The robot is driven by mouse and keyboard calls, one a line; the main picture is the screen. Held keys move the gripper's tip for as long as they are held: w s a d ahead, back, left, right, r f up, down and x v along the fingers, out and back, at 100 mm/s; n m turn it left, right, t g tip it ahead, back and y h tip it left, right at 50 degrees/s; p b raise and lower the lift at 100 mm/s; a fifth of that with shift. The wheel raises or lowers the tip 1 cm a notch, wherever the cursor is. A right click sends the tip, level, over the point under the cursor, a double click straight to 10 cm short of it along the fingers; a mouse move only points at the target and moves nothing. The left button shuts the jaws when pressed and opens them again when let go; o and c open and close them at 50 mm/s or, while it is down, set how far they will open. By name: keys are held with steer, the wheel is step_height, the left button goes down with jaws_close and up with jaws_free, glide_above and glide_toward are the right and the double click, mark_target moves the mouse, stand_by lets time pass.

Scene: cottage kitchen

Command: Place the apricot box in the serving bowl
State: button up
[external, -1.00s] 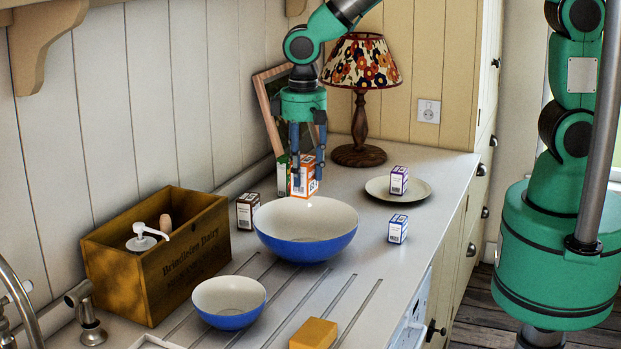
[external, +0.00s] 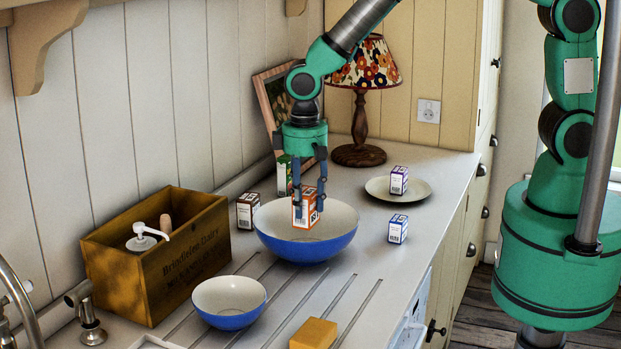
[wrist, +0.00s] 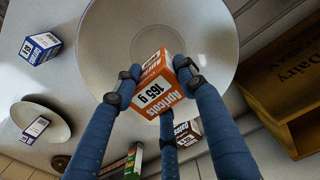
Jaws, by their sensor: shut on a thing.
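The orange and white apricot box (external: 304,208) is held between the fingers of my gripper (external: 310,200). Its label, reading Apricots 165 g, faces the camera in the wrist view (wrist: 158,82), where my gripper's blue fingers (wrist: 155,95) close around it. The large serving bowl (external: 335,243), blue outside and cream inside, stands on the counter. In the external view the box overlaps the bowl's opening; in the wrist view the bowl's inside (wrist: 215,45) lies behind the box. The box appears to be over the bowl; its exact height above the bottom is hard to tell.
A smaller blue bowl (external: 229,300) stands in front, beside a wooden crate (external: 165,265). A dark brown box (external: 248,211) and a green box (external: 284,174) stand close to the large bowl. A plate (external: 415,190) holds a purple box (external: 399,180); a blue box (external: 398,229) stands nearer.

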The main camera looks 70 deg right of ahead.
mark_target(305, 229)
steer(key=shift+f, duration=1.75)
steer(key=shift+f, duration=1.85)
steer(key=shift+f, duration=0.15)
steer(key=o, duration=1.3)
step_height(305, 229, up, 12)
steer(key=shift+r, duration=0.15)
